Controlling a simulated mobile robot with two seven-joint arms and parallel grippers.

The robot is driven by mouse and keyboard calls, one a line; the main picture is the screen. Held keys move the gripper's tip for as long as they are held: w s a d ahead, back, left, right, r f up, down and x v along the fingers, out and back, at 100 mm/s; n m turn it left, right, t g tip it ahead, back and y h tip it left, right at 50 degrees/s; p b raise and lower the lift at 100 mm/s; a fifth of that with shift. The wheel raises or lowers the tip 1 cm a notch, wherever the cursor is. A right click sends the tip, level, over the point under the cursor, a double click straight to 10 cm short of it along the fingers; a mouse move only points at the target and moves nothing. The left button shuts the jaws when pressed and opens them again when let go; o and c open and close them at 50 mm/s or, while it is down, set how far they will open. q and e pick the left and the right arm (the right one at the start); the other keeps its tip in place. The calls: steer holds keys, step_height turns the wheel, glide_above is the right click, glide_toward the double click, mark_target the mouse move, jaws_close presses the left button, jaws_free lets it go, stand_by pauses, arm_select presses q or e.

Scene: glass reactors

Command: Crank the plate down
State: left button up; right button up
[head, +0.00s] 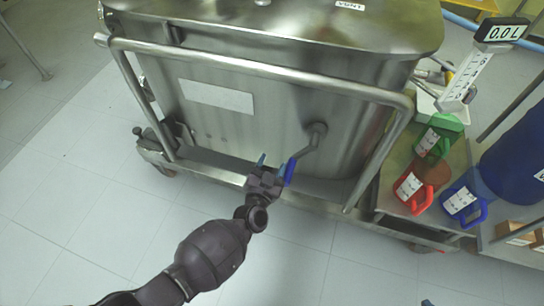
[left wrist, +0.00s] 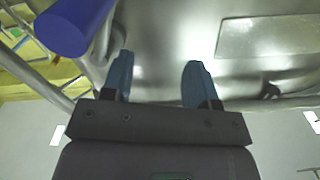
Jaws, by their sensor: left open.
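The crank is a grey bent arm (head: 306,148) on the front of a steel tank (head: 270,110), with a blue handle (head: 290,171) at its lower left end. My left gripper (head: 271,166) is open just left of the blue handle in the head view. In the left wrist view the blue handle (left wrist: 75,27) stands at the upper left, outside the two fingers of my left gripper (left wrist: 160,78). Nothing shows between the fingers. I cannot tell which part is the plate. A small dark blue tip at the bottom edge may be my right gripper (head: 427,302).
A steel rail (head: 255,68) runs across the tank's front above the crank. Green (head: 437,135), red (head: 412,188) and blue (head: 462,203) jugs stand on a low shelf at right, beside a blue drum (head: 515,160). Tiled floor in front is clear.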

arm_select(q)
steer(key=shift+w+d, duration=0.1)
steer(key=shift+w, duration=0.05)
jaws_close()
stand_by(0.4)
stand_by(0.7)
jaws_free()
stand_by(0.5)
